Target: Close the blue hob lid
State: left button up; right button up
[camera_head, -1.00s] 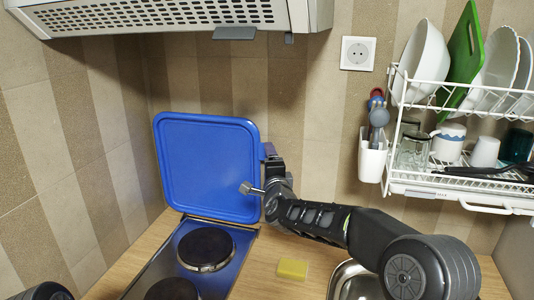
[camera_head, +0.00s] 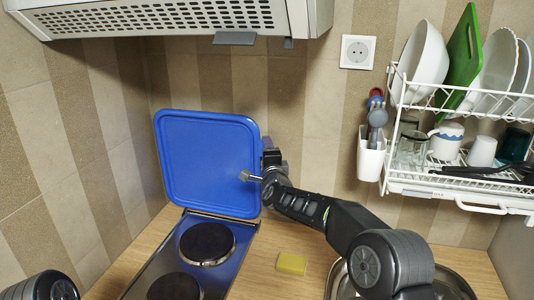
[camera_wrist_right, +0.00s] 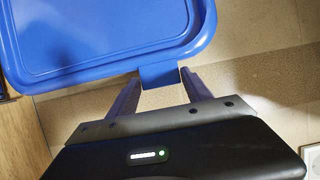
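The blue hob lid (camera_head: 208,165) stands raised and nearly upright against the tiled wall, behind the hob (camera_head: 187,262). In the right wrist view the lid (camera_wrist_right: 100,30) fills the upper left, and a small blue tab (camera_wrist_right: 160,75) sticks out from its edge. My right gripper (camera_head: 268,150) is at the lid's right edge in the head view. In the wrist view its two fingers (camera_wrist_right: 160,82) are apart, with the tab between their tips. I cannot tell whether either finger touches it. My left gripper is out of view.
A yellow sponge (camera_head: 291,263) lies on the counter right of the hob. A metal sink (camera_head: 452,279) is partly behind my right arm. A white dish rack (camera_head: 448,187) hangs at the right. The range hood (camera_head: 170,17) is above the lid.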

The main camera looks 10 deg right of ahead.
grip_shut()
dwell(0.4)
jog(key=s+a+f+n+t+y+b, duration=0.1)
jog(key=s+b, duration=0.7)
jog(key=b, duration=1)
jog(key=s+a+f+n+t+b, duration=0.2)
jog(key=s+b, duration=0.7)
jog(key=b, duration=0.9)
jog(key=a+f+t, duration=0.2)
jog(key=a+t, duration=0.1)
jog(key=a, duration=0.1)
jog(key=shift+n+y, duration=0.4)
